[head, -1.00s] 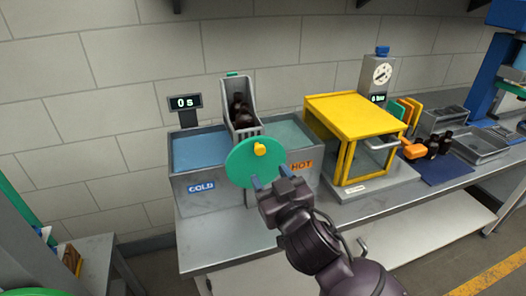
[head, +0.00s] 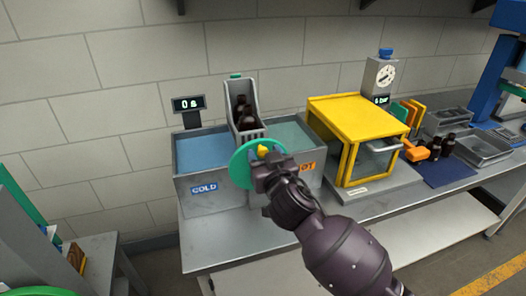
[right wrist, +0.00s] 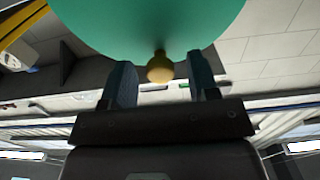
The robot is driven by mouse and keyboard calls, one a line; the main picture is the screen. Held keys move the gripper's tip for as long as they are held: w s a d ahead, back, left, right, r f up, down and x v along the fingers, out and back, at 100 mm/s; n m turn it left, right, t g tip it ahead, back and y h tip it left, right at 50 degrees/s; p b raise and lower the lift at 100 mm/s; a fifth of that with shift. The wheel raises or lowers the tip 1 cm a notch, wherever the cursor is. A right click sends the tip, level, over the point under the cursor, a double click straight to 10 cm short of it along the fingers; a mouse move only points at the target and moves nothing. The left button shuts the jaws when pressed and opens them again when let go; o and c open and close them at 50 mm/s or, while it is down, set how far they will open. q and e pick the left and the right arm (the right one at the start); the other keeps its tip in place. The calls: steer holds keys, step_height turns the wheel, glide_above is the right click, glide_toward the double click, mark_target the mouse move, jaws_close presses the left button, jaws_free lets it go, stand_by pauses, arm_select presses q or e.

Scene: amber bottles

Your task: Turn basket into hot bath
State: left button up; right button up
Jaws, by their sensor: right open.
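The basket (head: 231,92) stands upright between the two baths with dark amber bottles (head: 241,107) in it. The cold bath (head: 203,152) is on the left and the hot bath (head: 290,136) on the right; my gripper partly covers the HOT label. A green wheel (head: 238,168) with a yellow knob (head: 262,150) is in front of them. My right gripper (head: 257,163) is at the wheel and hides its right part. In the right wrist view the knob (right wrist: 160,68) lies between the open fingers (right wrist: 162,85), with gaps on both sides. My left gripper is out of view.
A timer display (head: 188,104) reading 0 s stands behind the cold bath. A yellow-framed chamber (head: 357,118) with a handle is right of the hot bath. Farther right are bottles (head: 448,144) on a blue mat (head: 450,172) and metal trays (head: 484,148).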

steer(key=shift+w+a, duration=0.2)
steer(key=shift+w, duration=0.45)
steer(key=shift+c, duration=0.2)
jaws_close()
